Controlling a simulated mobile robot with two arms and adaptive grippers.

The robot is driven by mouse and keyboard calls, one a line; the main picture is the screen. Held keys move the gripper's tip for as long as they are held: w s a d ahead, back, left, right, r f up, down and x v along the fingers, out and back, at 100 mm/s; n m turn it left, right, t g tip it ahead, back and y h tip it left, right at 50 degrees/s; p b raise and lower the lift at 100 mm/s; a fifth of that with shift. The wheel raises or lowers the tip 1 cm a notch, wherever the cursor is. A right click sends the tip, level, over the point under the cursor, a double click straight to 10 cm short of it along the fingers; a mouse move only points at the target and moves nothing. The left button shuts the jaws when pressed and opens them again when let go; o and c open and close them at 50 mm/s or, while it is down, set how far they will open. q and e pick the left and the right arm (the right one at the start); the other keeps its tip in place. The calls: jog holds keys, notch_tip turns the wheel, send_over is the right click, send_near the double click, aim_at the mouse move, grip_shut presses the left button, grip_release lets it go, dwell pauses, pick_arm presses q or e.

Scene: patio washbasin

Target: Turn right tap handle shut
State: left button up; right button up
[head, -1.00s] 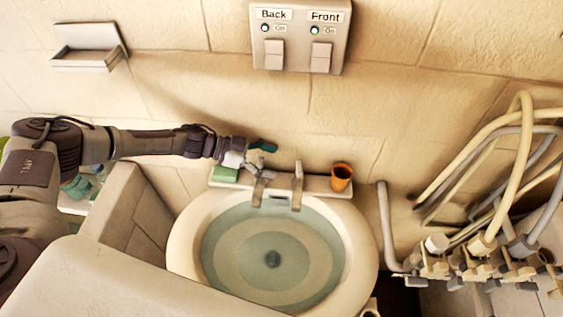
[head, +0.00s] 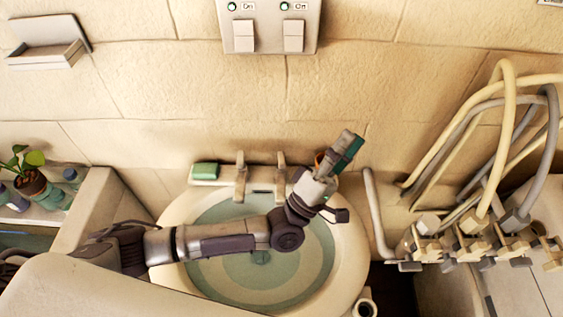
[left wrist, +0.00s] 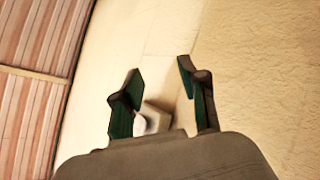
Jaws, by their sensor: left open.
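The washbasin (head: 172,212) holds water. At its back edge stand two upright tap handles, the left one (head: 240,172) and the right one (head: 281,172). My left arm reaches across the bowl. My left gripper (head: 350,145) is up at the back right of the basin, to the right of the right tap handle and apart from it. In the left wrist view my left gripper (left wrist: 160,80) is open, with green-lined fingers and nothing held between them. The pale wall lies beyond the fingers. My right gripper is not in view.
A green soap (head: 205,169) lies on the ledge left of the taps. An orange cup (head: 320,160) is mostly hidden behind my left gripper. A grey pipe (head: 375,205) and a bank of valves with hoses (head: 470,240) stand to the right. A switch panel (head: 268,15) is on the wall.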

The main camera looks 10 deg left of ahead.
pick_arm(q)
jog(key=a+n+t+y, duration=0.2)
jog(key=n+t+y, duration=0.2)
jog(key=n+y, duration=0.95)
jog(key=n+g+y, duration=0.7)
jog(key=n+g, duration=0.5)
jog(key=n, duration=0.4)
send_near(281, 158)
jog(key=x, duration=0.9)
jog(key=shift+w, duration=0.1)
jog(key=shift+w+a+f, duration=0.15)
jog(key=shift+w+f, duration=0.1)
jog(key=shift+w, duration=0.25)
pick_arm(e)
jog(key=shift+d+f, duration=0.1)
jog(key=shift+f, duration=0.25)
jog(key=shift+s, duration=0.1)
